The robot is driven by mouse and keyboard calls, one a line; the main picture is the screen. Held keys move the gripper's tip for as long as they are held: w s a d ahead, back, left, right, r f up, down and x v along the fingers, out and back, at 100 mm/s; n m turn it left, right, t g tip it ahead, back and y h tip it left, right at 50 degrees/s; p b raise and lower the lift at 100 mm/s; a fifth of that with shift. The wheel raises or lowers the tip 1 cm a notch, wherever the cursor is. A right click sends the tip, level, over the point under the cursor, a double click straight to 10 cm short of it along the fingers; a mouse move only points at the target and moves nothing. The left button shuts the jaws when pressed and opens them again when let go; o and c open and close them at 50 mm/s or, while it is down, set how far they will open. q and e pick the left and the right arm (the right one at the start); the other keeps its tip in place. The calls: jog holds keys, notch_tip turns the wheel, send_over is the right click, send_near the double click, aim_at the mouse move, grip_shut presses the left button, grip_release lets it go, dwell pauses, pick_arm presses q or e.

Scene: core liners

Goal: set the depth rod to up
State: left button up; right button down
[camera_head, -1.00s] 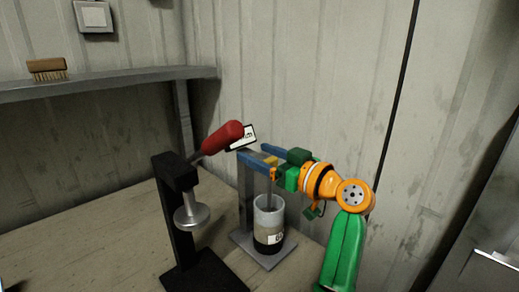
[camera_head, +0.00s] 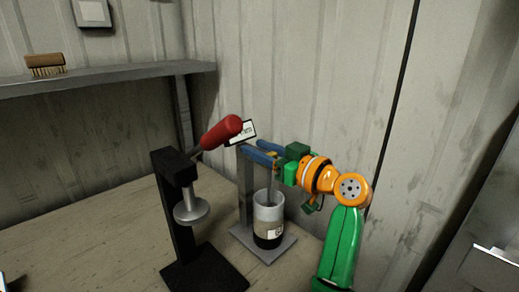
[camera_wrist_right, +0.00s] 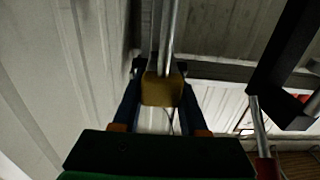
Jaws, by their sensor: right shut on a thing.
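The depth rod (camera_wrist_right: 168,35) is a thin metal rod that carries a yellow block (camera_wrist_right: 162,90). In the head view its lower part drops towards the pale cylinder (camera_head: 269,212), which has a dark lower band and a label and stands on a grey base plate. My right gripper (camera_head: 260,150) comes in from the right beside the grey post, its blue fingers shut on the yellow block. In the right wrist view the block sits between the fingers (camera_wrist_right: 160,105). The fingers hide most of the block in the head view.
A black press stand (camera_head: 178,215) with a red handle (camera_head: 221,131) and a silver disc (camera_head: 191,208) stands close on the left. A white card (camera_head: 242,132) is behind the handle. A shelf (camera_head: 120,80) holds a brush (camera_head: 46,65).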

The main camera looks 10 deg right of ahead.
dwell(0.9)
notch_tip(320, 180, up, 6)
jog(key=p, duration=0.4)
jog(key=shift+r, duration=0.1)
jog(key=shift+c, duration=2.2)
grip_release()
